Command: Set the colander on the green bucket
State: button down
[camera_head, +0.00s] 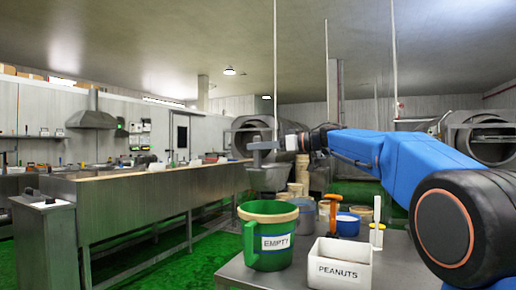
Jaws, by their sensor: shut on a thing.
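The green bucket (266,259) stands upright on the metal table in front of me, with a tan rim and a white label reading EMPTY. My gripper (266,149) is at the end of my blue arm, above the bucket and apart from it. It is shut on a grey, metallic-looking thing, the colander (268,179), which hangs just below it and above the bucket's rim. The colander is small and partly blends with the background, so its holes and exact grip point cannot be made out. A gap shows between it and the bucket.
A white PEANUTS bin (340,268) stands right of the bucket on the table (238,272). Behind it are a tub with blue contents (348,223), an orange-handled tool (333,208) and a white upright item (377,235). A long steel counter (150,205) runs at left.

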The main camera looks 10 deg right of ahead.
aim_at(260, 163)
jog(key=shift+s+f, duration=0.1)
jog(key=shift+f, duration=2.8)
notch_tip(260, 163, down, 9)
dwell(3.7)
jog(key=c, duration=1.6)
grip_release()
jog(key=shift+f, duration=0.1)
